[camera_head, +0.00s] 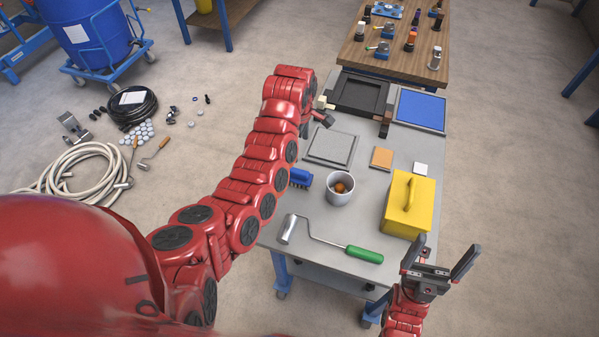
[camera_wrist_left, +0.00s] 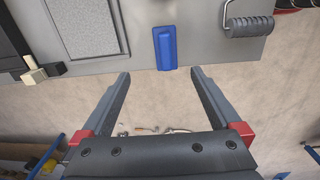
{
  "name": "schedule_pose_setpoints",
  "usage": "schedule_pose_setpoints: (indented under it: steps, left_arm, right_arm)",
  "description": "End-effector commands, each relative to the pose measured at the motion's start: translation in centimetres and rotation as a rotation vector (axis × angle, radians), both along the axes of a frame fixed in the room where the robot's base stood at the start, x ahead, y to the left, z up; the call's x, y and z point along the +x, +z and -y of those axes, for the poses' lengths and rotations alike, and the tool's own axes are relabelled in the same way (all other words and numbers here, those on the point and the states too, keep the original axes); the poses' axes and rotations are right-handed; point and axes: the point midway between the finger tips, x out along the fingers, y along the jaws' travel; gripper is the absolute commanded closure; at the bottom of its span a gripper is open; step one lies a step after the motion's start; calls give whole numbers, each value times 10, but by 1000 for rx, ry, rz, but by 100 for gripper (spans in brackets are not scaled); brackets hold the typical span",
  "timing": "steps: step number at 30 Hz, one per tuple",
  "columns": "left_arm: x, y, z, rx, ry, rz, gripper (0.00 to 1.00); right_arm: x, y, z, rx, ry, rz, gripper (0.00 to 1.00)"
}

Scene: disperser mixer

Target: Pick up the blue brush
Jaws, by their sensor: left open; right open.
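The blue brush (camera_head: 301,178) lies on the grey table (camera_head: 290,215) near its left edge, with dark bristles showing. My left arm partly covers it in the head view. In the left wrist view the blue brush (camera_wrist_left: 165,48) lies just ahead of and between the open fingers of my left gripper (camera_wrist_left: 160,74), apart from them. My left gripper is empty; the arm hides it in the head view. My right gripper (camera_head: 445,248) is open and empty, off the table's near right corner.
A white cup (camera_head: 340,197) stands right of the brush. A green-handled roller (camera_head: 330,243) lies nearer; it also shows in the wrist view (camera_wrist_left: 250,26). A yellow box (camera_head: 407,205) and grey plate (camera_head: 331,148) are on the table.

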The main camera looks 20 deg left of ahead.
Motion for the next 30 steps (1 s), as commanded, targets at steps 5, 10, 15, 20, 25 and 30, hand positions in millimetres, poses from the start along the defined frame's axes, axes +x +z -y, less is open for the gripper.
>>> schedule_pose_setpoints:
  steps: [5,10,15,20,25,30]
  left_arm:
    - [-10,-5,-1,7,23,-52,3]
    - [-11,-44,-1,8,21,-51,3]
    - [-10,-81,-1,7,20,-49,3]
    - [-10,-98,-3,6,22,-50,3]
    - [-9,-112,-2,6,21,-45,3]
    - [-9,-118,-3,6,21,-48,3]
  right_arm:
    - [0,-7,0,0,0,0,8]
    - [0,-35,0,0,0,0,8]
    - [0,-67,0,0,0,0,8]
    - [0,-48,0,0,0,0,8]
    - [0,-43,0,0,0,0,8]
    - [0,-39,0,0,0,0,8]
